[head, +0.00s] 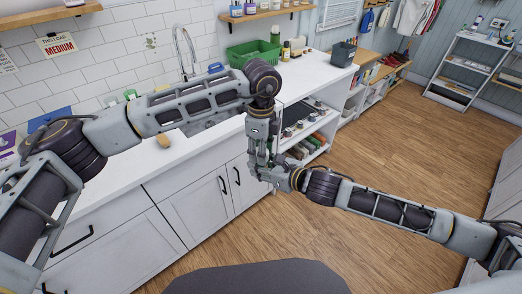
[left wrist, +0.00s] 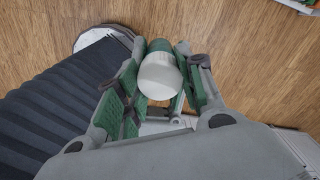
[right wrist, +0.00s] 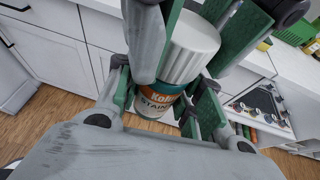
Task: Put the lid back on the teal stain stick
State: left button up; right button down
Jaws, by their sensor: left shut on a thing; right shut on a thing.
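The teal stain stick (right wrist: 158,102) has an orange and white label and stands roughly upright, a little tilted, in the right wrist view. My right gripper (right wrist: 160,100) is shut on its body. The white ribbed lid (right wrist: 190,45) sits at the top of the stick, in line with it; no gap shows, but I cannot tell whether it is fully seated. My left gripper (left wrist: 158,78) comes from above and is shut on the lid, which shows as a white rounded shape in the left wrist view (left wrist: 159,78). In the head view the grippers meet (head: 268,165) and hide the stick.
Both grippers are in the air in front of the white counter (head: 115,170) and its cabinets (head: 205,205). A green bin (head: 253,53) and bottles stand at the back. An open shelf unit (head: 315,132) is behind the grippers. The wooden floor (head: 390,145) is clear.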

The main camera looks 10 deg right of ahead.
pick_arm(q)
jog(key=o, duration=1.1)
jog(key=shift+r, duration=2.25)
jog(key=shift+c, duration=1.1)
jog(key=shift+r+n, duration=1.6)
jog(key=shift+r, duration=0.15)
jog(key=shift+f, duration=0.1)
